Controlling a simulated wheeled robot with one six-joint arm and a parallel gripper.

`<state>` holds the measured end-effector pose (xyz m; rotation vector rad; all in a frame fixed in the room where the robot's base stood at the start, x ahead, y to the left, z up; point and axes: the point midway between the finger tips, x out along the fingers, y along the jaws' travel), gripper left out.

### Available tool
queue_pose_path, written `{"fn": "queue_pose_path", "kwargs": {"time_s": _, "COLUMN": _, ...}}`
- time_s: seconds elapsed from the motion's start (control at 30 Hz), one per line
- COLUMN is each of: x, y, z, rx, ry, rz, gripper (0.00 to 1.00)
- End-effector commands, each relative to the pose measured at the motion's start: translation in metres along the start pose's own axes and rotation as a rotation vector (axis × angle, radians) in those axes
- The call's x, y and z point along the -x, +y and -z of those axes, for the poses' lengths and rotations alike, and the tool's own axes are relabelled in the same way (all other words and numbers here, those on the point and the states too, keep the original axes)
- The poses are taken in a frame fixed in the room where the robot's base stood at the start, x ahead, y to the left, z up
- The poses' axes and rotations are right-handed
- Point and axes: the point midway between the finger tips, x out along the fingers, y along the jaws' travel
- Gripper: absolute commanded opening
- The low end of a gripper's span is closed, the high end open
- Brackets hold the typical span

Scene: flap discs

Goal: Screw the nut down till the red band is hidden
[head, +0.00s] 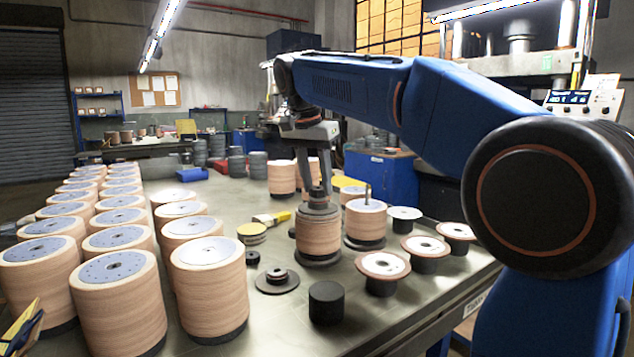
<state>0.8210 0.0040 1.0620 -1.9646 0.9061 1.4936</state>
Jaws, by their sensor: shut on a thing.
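My gripper (318,192) points straight down over a stack of tan flap discs (317,236) near the middle of the bench. Its fingers are shut on the nut at the centre of the stack's top. The nut is small and dark here and mostly covered by the fingers. The stack stands upright on a dark base and has a dark grey top. I cannot make out a red band; the fingers hide the spindle.
A second stack (365,221) with a bare upright rod stands close on the right. Several flanged discs (382,266) sit on dark stands at the bench's right edge. Rows of stacks (208,290) fill the left.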

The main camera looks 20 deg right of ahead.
Motion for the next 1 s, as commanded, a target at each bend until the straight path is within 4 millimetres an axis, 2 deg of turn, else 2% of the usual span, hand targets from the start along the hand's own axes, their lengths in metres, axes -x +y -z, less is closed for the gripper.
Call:
{"fn": "queue_pose_path", "kwargs": {"time_s": 0.47, "x": -0.0036, "y": 0.0001, "z": -0.0011, "rx": 0.000, "ry": 0.000, "rz": 0.000, "gripper": 0.13}}
{"fn": "queue_pose_path", "kwargs": {"time_s": 0.5, "x": -0.0035, "y": 0.0001, "z": -0.0010, "rx": 0.000, "ry": 0.000, "rz": 0.000, "gripper": 0.45}}
{"fn": "queue_pose_path", "kwargs": {"time_s": 0.57, "x": -0.0035, "y": 0.0001, "z": -0.0010, "rx": 0.000, "ry": 0.000, "rz": 0.000, "gripper": 0.57}}
{"fn": "queue_pose_path", "kwargs": {"time_s": 0.87, "x": -0.0028, "y": -0.0001, "z": -0.0010, "rx": 0.000, "ry": 0.000, "rz": 0.000, "gripper": 0.57}}
{"fn": "queue_pose_path", "kwargs": {"time_s": 1.0, "x": 0.0059, "y": -0.0005, "z": -0.0008, "rx": 0.000, "ry": 0.001, "rz": 0.001, "gripper": 0.57}}
